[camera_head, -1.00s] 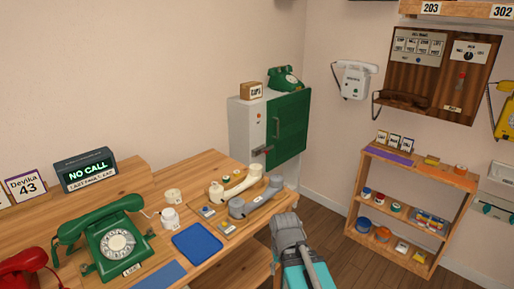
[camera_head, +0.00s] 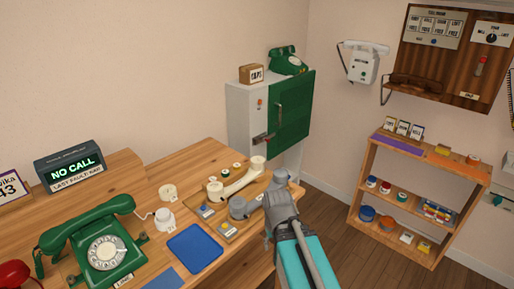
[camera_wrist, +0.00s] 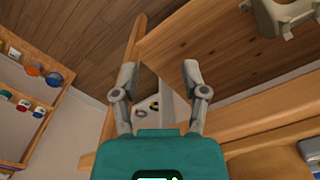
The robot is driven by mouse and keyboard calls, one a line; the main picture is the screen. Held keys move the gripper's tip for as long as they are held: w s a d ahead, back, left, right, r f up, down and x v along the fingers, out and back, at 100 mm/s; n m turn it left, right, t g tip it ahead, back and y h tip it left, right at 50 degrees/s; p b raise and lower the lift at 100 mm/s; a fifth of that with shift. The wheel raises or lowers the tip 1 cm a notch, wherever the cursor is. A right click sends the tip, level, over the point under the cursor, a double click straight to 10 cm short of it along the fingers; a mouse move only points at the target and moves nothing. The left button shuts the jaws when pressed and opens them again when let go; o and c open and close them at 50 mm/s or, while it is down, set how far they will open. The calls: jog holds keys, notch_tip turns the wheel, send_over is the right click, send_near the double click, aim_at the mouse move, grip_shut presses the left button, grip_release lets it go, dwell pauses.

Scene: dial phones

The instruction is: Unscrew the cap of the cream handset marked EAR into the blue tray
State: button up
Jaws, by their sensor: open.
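The cream handset (camera_head: 240,182) lies on the wooden bench, on a low stand, with one rounded cap at each end. I cannot read an EAR mark on it. The blue tray (camera_head: 195,248) lies flat on the bench, in front of and left of the handset, and looks empty. My gripper (camera_head: 279,182) is at the bench's right end, right of the cream handset and apart from it. In the wrist view my gripper (camera_wrist: 159,78) is open with nothing between its fingers; part of a pale handset shows at the top right.
White round pieces (camera_head: 165,219) stand left of the handsets. A green dial phone (camera_head: 103,250) stands further left. A green-doored cabinet (camera_head: 291,108) is behind the bench.

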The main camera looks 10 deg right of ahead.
jog(key=o, duration=0.5)
jog(key=shift+r, duration=0.2)
jog(key=shift+o, duration=0.5)
jog(key=shift+w+r+p, duration=0.1)
jog(key=shift+r+p, duration=0.2)
jog(key=shift+p, duration=0.2)
jog(key=w+r+n+p, duration=0.2)
jog(key=w+r+p, duration=0.1)
jog(key=r+p, duration=0.5)
jog(key=w+r+n+p, duration=0.1)
jog(key=w+r+p, duration=0.2)
jog(key=r+p, duration=0.6)
jog(key=w+n, duration=1)
jog(key=w, duration=0.1)
jog(key=w+n, duration=1)
jog(key=w, duration=0.1)
jog(key=shift+d+r+n, duration=0.1)
jog(key=shift+r+n, duration=0.1)
jog(key=shift+n, duration=0.1)
jog(key=shift+w+n, duration=0.5)
jog(key=shift+n, duration=0.3)
jog(key=shift+f, duration=0.2)
